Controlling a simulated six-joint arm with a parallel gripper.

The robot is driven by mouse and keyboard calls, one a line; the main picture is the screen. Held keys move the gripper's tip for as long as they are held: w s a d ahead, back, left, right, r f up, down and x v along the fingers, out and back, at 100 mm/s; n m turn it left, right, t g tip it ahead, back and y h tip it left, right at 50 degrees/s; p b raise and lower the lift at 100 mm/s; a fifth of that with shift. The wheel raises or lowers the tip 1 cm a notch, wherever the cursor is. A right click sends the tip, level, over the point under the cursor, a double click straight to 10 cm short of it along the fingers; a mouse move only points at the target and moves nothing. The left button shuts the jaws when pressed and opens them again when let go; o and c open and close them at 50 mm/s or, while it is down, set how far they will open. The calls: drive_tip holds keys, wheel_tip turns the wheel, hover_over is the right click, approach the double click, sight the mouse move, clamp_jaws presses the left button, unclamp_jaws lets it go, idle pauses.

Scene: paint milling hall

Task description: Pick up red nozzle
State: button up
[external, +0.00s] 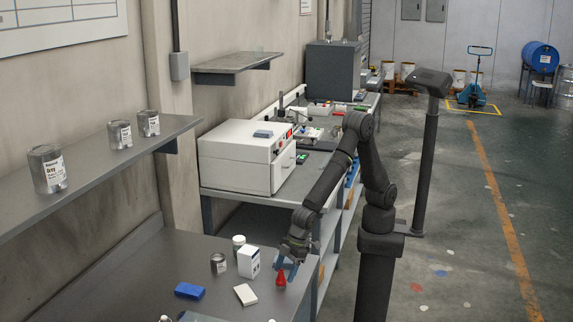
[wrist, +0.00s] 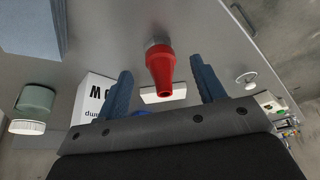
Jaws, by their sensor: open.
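The red nozzle (external: 281,278) stands upright on the grey table near its right edge in the external view. In the wrist view the red nozzle (wrist: 160,70) shows between the two blue fingers, with its narrow tip toward me and a grey ring at its far end. My gripper (external: 288,268) is at the nozzle, its fingers pointing toward the table. In the wrist view my gripper (wrist: 160,88) is open, with a gap on each side of the nozzle.
A white box (external: 248,261), a small dark can (external: 218,264) and a green-white jar (external: 238,244) stand left of the nozzle. A white block (external: 245,295) and a blue block (external: 189,291) lie nearer. The table's left part is clear.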

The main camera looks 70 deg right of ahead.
sight(283, 278)
drive_tip(key=shift+x, duration=1.8)
drive_tip(key=shift+s, duration=0.1)
drive_tip(key=c, duration=1.1)
